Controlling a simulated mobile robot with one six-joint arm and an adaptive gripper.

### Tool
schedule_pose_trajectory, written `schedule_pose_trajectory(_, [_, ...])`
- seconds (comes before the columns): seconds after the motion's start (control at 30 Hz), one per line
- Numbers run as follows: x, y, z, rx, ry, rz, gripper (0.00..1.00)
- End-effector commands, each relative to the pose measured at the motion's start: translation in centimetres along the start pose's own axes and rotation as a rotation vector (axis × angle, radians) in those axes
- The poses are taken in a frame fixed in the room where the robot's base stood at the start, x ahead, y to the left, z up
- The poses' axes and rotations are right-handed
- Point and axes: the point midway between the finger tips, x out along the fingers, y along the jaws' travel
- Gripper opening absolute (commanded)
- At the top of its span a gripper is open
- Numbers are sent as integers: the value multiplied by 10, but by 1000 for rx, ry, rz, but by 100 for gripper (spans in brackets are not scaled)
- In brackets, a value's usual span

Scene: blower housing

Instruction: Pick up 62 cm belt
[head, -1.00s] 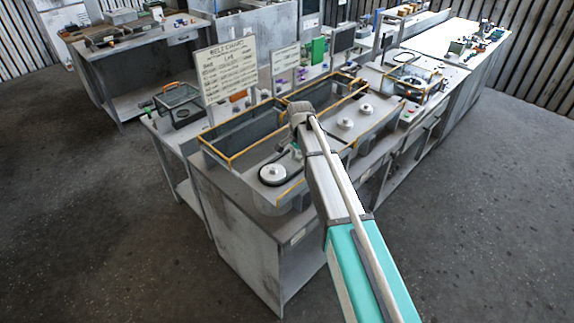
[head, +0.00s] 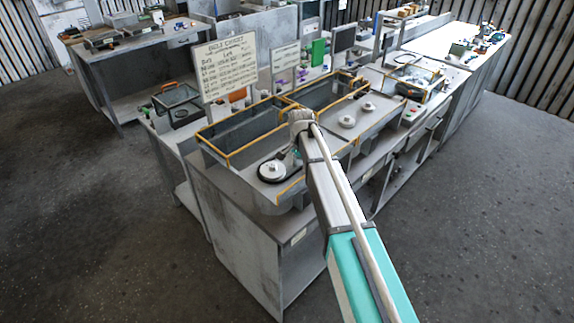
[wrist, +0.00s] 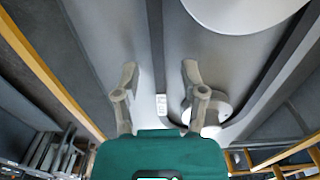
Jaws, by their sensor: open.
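The black belt (wrist: 156,40) runs as a loop around a large pale pulley (wrist: 245,12) and a small pulley (wrist: 212,108) in the wrist view. A small white label (wrist: 161,105) sits on its near straight run. My gripper (wrist: 160,72) is open, its two fingers on either side of that run, apart from each other. Whether the fingertips are level with the belt is unclear. In the head view the belt (head: 261,180) shows as a dark curve around the large pulley (head: 273,170); my arm hides its other end.
Yellow-edged open guard frames (head: 232,159) stand behind the pulleys, and a yellow edge (wrist: 50,75) runs left in the wrist view. Two more pale pulleys (head: 347,121) stand on the bench to the right. A lettered sign (head: 227,68) rises behind. The floor in front is clear.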

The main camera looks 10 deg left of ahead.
Motion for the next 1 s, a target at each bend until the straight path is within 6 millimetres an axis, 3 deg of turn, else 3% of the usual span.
schedule_pose_trajectory(0.57, [0, 0, 0, 0, 0, 0, 54])
schedule_pose_trajectory(0.6, [0, 0, 0, 0, 0, 0, 52])
schedule_pose_trajectory(0.87, [0, 0, 0, 0, 0, 0, 4])
schedule_pose_trajectory(0.9, [0, 0, 0, 0, 0, 0, 0])
schedule_pose_trajectory(1.0, [0, 0, 0, 0, 0, 0, 0])
